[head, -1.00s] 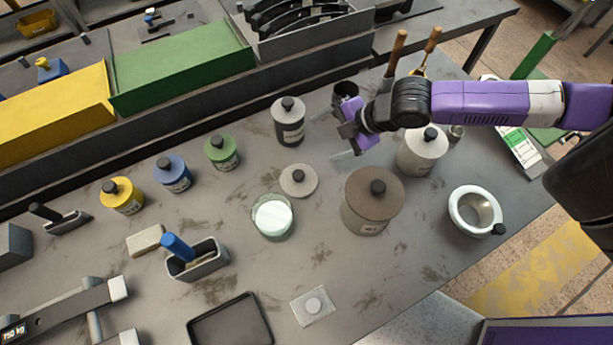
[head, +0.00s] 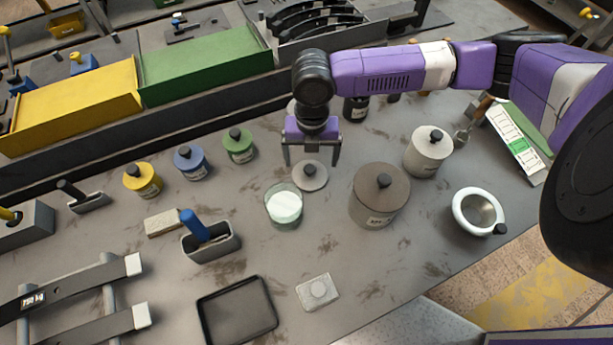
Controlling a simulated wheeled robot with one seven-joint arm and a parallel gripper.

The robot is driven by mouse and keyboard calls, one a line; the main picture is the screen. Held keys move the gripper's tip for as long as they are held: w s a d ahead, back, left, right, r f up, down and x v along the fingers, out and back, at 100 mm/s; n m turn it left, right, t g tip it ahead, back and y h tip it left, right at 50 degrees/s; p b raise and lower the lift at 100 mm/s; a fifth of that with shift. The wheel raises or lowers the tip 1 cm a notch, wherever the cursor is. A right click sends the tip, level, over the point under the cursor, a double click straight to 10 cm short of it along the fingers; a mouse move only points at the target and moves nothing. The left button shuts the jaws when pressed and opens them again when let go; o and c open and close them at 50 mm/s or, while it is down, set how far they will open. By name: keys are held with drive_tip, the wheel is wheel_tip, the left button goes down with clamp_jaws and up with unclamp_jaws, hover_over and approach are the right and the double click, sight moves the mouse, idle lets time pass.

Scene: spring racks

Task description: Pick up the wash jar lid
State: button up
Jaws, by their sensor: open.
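The wash jar lid is most likely the round light-grey lid (head: 309,179) with a dark knob, lying flat on the workbench (head: 350,265). An open glass jar (head: 284,206) with pale liquid stands just in front and to the left of it. My gripper (head: 312,160) points down with its two fingers spread and empty. It is over the lid or slightly behind it in the head view, with the fingertips around the level of the knob. I cannot tell its exact height. The gripper hides a little of the bench behind the lid.
A large brown lidded jar (head: 380,199) stands close to the right of the lid. A white lidded jar (head: 427,153) and a white mortar (head: 478,212) are further right. Small green (head: 238,147), blue (head: 190,164) and yellow (head: 142,181) jars stand left.

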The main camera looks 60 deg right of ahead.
sight(310, 168)
drive_tip(key=f, duration=0.3)
drive_tip(key=f+p, duration=0.1)
drive_tip(key=f, duration=0.2)
drive_tip(key=shift+w+f, duration=0.2)
drive_tip(key=shift+f, duration=0.2)
drive_tip(key=shift+c, duration=0.4)
drive_tip(key=c, duration=0.9)
drive_tip(key=shift+c, duration=0.2)
drive_tip(key=shift+r, duration=0.1)
